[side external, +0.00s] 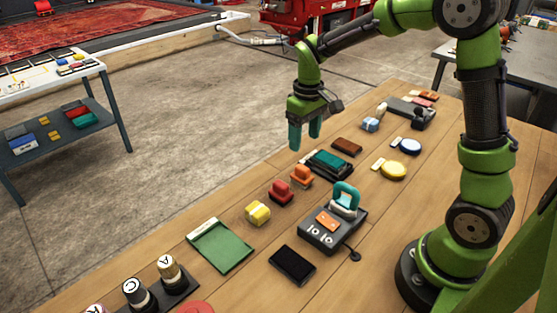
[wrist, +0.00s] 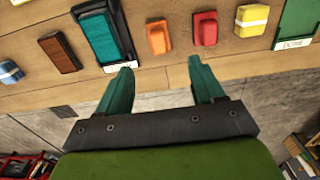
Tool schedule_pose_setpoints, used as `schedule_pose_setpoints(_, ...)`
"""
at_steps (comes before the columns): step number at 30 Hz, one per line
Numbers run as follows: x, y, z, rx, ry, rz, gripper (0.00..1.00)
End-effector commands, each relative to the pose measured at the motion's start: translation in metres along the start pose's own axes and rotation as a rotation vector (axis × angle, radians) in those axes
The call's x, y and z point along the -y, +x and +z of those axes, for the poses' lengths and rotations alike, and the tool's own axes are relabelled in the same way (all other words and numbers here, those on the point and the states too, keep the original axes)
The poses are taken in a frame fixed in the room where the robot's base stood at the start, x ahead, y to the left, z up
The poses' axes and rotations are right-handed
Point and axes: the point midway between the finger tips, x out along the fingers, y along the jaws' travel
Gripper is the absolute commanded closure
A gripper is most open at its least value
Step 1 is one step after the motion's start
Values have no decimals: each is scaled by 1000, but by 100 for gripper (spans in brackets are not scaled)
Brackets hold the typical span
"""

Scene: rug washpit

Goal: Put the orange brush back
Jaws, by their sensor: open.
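The orange brush (side external: 302,176), a small block with a raised grip, stands on the wooden table beside the red block. It also shows in the wrist view (wrist: 158,38), beyond my fingertips. My gripper (side external: 304,132) is open and empty, with teal fingers pointing down, above and apart from the table near its far edge. In the wrist view my gripper (wrist: 157,76) has a wide gap between its fingers, with only table edge and floor between them. A dark tray (wrist: 126,44) with a teal pad lies left of the brush there.
The red block (side external: 281,191) and yellow block (side external: 258,213) stand in line with the brush. A grey device (side external: 345,237) with a teal handle and a brown block (side external: 347,147) stand nearby. Bare wood lies between the items.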

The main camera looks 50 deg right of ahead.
Motion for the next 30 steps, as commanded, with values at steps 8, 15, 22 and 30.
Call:
schedule_pose_setpoints(8, 35, -71, 52, -220, 114, -73, 33)
schedule_pose_setpoints(15, 65, -108, 120, -440, 245, -187, 33)
schedule_pose_setpoints(22, 78, -113, 156, -556, 322, -268, 33)
schedule_pose_setpoints(30, 80, -112, 162, -575, 336, -283, 33)
